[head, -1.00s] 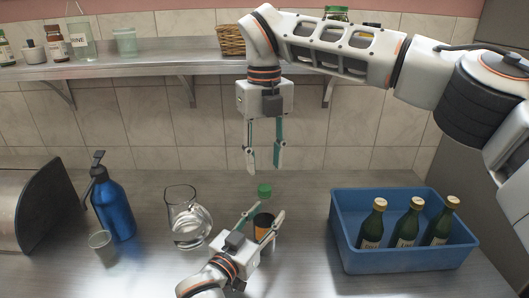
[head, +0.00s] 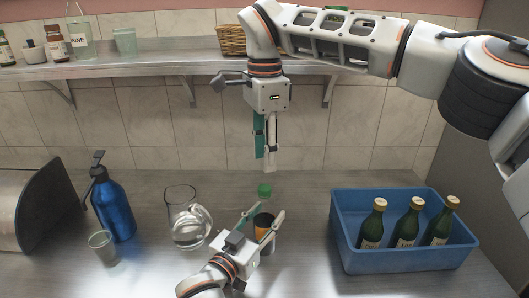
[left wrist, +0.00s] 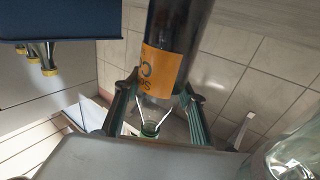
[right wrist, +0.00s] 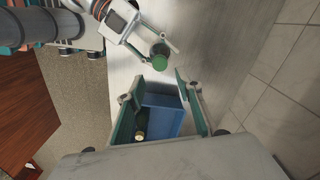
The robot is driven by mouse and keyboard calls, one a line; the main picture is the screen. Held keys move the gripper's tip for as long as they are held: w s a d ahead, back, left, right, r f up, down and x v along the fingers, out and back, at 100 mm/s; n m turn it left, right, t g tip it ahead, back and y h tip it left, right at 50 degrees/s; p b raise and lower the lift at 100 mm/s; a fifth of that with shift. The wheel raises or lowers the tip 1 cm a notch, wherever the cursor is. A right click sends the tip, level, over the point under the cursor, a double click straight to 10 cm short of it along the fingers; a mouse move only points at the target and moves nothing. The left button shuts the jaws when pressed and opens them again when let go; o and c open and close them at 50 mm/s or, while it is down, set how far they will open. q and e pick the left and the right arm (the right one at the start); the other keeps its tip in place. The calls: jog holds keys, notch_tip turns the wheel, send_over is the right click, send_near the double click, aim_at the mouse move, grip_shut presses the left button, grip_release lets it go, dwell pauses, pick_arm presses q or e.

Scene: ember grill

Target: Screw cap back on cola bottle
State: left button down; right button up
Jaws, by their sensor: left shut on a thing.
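The cola bottle (head: 263,223) has an orange label and stands on the counter, upright. A green cap (head: 264,190) shows at the top of it; I cannot tell how firmly it sits. My left gripper (head: 265,212) is shut around the bottle's body from the front. The left wrist view shows the dark bottle (left wrist: 178,30) between the fingers. My right gripper (head: 266,158) hangs above the cap, pointing down, clear of it. In the right wrist view its fingers (right wrist: 160,85) are apart and empty, with the green cap (right wrist: 158,57) beyond them.
A blue crate (head: 400,262) with green bottles stands at the right. A glass pitcher (head: 187,230), a small glass (head: 102,247) and a blue pump bottle (head: 116,212) stand at the left. A shelf (head: 150,58) runs along the tiled wall behind.

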aim_at(265, 187)
dwell(0.4)
jog(key=shift+f, duration=4)
